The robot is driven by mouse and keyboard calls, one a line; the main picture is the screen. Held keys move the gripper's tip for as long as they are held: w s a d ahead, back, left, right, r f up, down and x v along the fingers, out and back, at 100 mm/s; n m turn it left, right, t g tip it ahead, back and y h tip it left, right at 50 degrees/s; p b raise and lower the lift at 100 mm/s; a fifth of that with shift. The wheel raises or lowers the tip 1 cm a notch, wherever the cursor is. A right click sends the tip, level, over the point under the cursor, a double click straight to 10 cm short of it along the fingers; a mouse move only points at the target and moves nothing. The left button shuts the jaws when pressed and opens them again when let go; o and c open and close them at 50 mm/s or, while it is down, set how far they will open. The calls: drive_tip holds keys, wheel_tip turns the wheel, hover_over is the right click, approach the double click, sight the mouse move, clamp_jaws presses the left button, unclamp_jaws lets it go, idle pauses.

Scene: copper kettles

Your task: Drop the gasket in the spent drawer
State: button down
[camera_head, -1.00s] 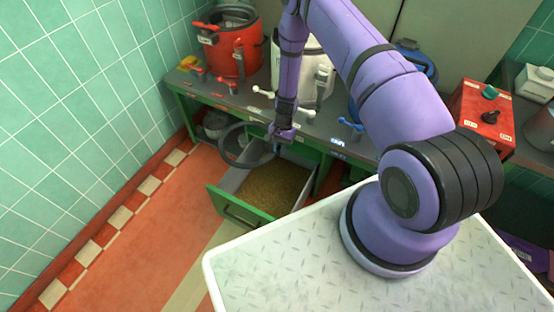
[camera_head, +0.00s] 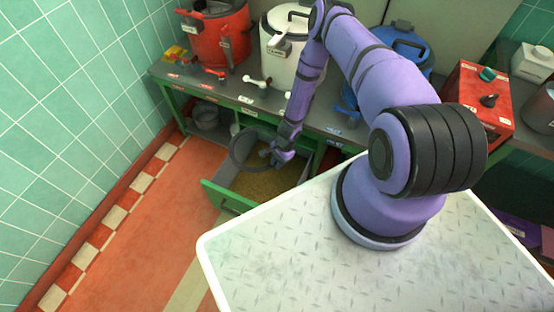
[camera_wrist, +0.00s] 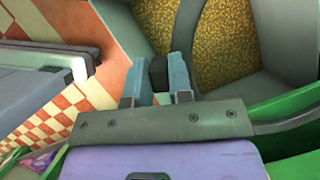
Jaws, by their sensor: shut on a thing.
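The gasket is a large dark ring (camera_head: 233,157) in the head view, held at its right side by my gripper (camera_head: 274,156). The ring appears over the back left part of the open drawer; its exact height is hard to tell. The drawer has a green front (camera_head: 226,197), grey walls and a bed of golden grains. In the wrist view my gripper (camera_wrist: 156,80) is shut on a dark piece of the gasket (camera_wrist: 158,72), between its two pale blue fingers. The golden drawer bed (camera_wrist: 228,45) shows beyond them, to the right.
The drawer stands out from a green bench (camera_head: 170,90). On the bench are a red kettle (camera_head: 222,38), a white kettle (camera_head: 283,45), a blue kettle (camera_head: 408,48) and a red control box (camera_head: 474,100). A tiled wall (camera_head: 70,100) stands left. Open red floor (camera_head: 150,240) lies in front.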

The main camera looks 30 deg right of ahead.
wheel_tip(320, 180, down, 19)
idle(0.9)
drive_tip(key=shift+f, duration=0.1)
drive_tip(key=c, duration=0.9)
unclamp_jaws()
drive_tip(key=shift+c, duration=0.2)
drive_tip(key=v, duration=1)
drive_tip(key=shift+r, duration=0.4)
drive_tip(key=shift+w+d, duration=0.1)
drive_tip(key=shift+d, duration=0.05)
